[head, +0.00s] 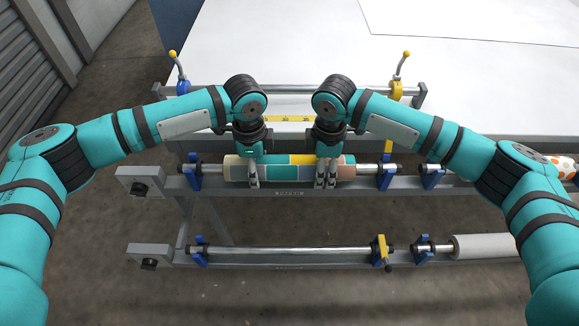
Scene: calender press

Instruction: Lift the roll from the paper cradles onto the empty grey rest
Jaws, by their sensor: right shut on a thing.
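A roll with coloured patches (290,160) lies level on the upper front rail, its bare shaft ends by a blue cradle (193,171) at the left and another blue cradle (386,176) at the right. My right gripper (326,183) points down and is shut on the roll right of its middle. My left gripper (254,183) points down at the roll's left part, its fingers in front of the roll; its closure is unclear. Below, a bare metal bar (290,250) spans a blue holder (199,251) and a yellow holder (379,250). Which part is the grey rest is unclear.
A white table (290,45) lies behind, with a metal bar (300,91) along its edge between blue and yellow lever brackets. A white roll (485,246) sits at the lower right. An orange-spotted roll (563,166) is partly behind my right arm. Front floor is clear.

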